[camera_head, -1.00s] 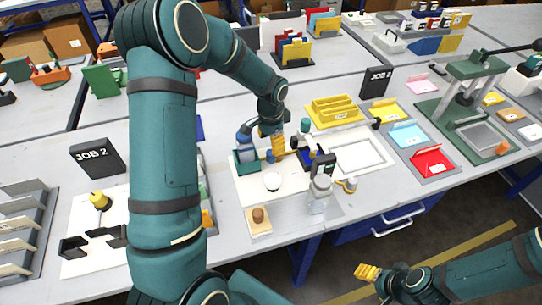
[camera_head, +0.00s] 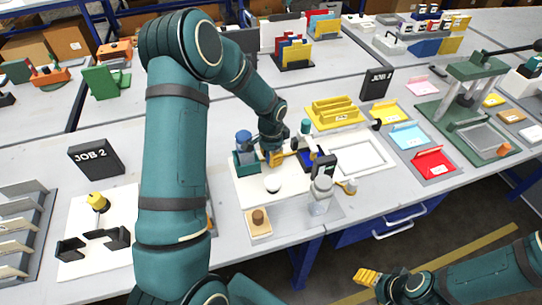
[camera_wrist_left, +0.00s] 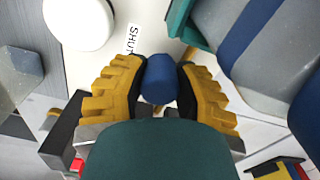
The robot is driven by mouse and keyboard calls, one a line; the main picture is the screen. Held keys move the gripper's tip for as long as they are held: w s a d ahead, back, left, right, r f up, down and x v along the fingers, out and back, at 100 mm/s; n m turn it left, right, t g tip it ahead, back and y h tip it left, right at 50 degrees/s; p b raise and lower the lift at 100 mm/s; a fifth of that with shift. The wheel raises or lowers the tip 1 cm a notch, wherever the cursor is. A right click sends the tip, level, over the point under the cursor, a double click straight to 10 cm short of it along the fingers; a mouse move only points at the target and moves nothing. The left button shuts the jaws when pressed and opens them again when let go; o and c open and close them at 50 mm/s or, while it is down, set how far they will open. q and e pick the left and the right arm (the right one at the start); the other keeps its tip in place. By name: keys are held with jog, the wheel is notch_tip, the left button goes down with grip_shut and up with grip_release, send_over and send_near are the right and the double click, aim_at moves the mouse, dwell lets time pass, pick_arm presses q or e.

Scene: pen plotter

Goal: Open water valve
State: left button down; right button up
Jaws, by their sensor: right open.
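A workstation board (camera_head: 243,192) in the head view carries a teal stand with a blue cylinder (camera_head: 243,138) and a white round part (camera_head: 272,183). My left gripper (camera_head: 274,158) is lowered over this board beside the stand. In the left wrist view its yellow fingers (camera_wrist_left: 160,80) lie on both sides of a blue rounded knob (camera_wrist_left: 160,79). I cannot tell whether they press on it. A label reading SHUT (camera_wrist_left: 132,38) is beside the knob, partly cut by a finger. My arm hides part of the board. My right gripper (camera_head: 366,276) is open and empty, low in front of the table.
A clear jar (camera_head: 320,197) and a wooden block with a knob (camera_head: 258,220) stand near the table's front edge. A white frame (camera_head: 358,154) lies to the right.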

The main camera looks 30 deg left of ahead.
pick_arm(q)
jog(key=shift+d, duration=0.1)
jog(key=n, duration=0.1)
jog(key=d+n+b, duration=0.1)
jog(key=n, duration=0.1)
jog(key=shift+w+d+n, duration=0.15)
jog(key=shift+w+n, duration=0.05)
jog(key=shift+n, duration=0.1)
jog(key=n, duration=0.2)
jog(key=w+d+n, duration=0.1)
jog(key=n, duration=0.1)
jog(key=shift+d, duration=0.2)
jog(key=n, duration=0.1)
jog(key=w+n, duration=0.1)
jog(key=n, duration=0.1)
jog(key=d+n, duration=0.1)
jog(key=n, duration=0.1)
jog(key=shift+w, duration=0.2)
jog(key=n, duration=0.1)
jog(key=w+n+p, duration=0.1)
jog(key=n, duration=0.1)
jog(key=w+n, duration=0.1)
jog(key=n, duration=0.1)
jog(key=shift+p, duration=0.4)
jog(key=shift+n, duration=0.3)
jog(key=c, duration=0.6)
grip_release()
jog(key=shift+c, duration=0.2)
